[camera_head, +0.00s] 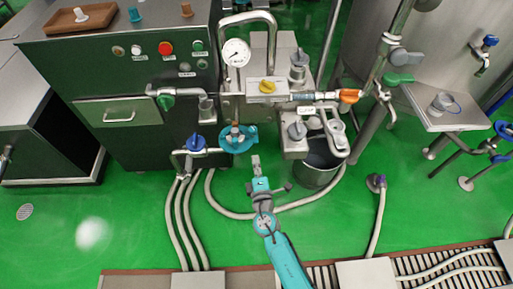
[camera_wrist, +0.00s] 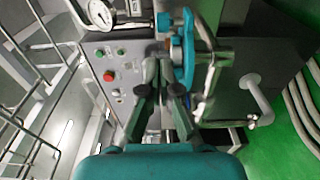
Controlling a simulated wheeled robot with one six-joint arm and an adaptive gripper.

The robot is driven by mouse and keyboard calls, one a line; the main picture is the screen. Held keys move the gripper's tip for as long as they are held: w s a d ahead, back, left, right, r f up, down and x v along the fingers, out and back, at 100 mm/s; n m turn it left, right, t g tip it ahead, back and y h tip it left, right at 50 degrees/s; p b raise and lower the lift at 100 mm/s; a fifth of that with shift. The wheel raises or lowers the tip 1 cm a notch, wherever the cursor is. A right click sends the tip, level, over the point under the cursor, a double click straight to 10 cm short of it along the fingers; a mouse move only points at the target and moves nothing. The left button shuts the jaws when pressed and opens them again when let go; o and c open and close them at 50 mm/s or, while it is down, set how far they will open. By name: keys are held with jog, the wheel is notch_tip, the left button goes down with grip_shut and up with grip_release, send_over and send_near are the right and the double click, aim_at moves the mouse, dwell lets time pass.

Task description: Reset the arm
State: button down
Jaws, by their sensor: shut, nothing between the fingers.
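My teal arm reaches up from the bottom of the head view, with my gripper (camera_head: 256,162) at its far end over the green floor. The gripper is shut and empty, just below and to the right of a teal handwheel valve (camera_head: 240,139) in the picture. In the wrist view my gripper (camera_wrist: 158,68) points towards the machine. The teal handwheel (camera_wrist: 187,48) shows close to the right of its fingertips. I cannot tell whether the fingers touch it.
A dark control cabinet (camera_head: 118,67) stands at the left, with pipes and a gauge (camera_head: 236,52) beside it. A steel bucket (camera_head: 318,165) stands right of my gripper. Hoses (camera_head: 187,225) run over the green floor. A slatted drain (camera_head: 420,265) lies at the lower right.

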jog(key=s+d+f+m+g, duration=0.2)
jog(key=s+d+m, duration=0.25)
jog(key=s, duration=0.85)
jog(key=s+d+f+m+g, duration=0.1)
jog(key=s+d+f+m, duration=0.15)
jog(key=s+d, duration=0.7)
jog(key=s+d+r+m+h, duration=0.1)
jog(key=s+r+m, duration=1.1)
jog(key=s+r, duration=0.7)
jog(key=s, duration=0.4)
jog(key=shift+d, duration=0.2)
jog(key=shift+s, duration=0.1)
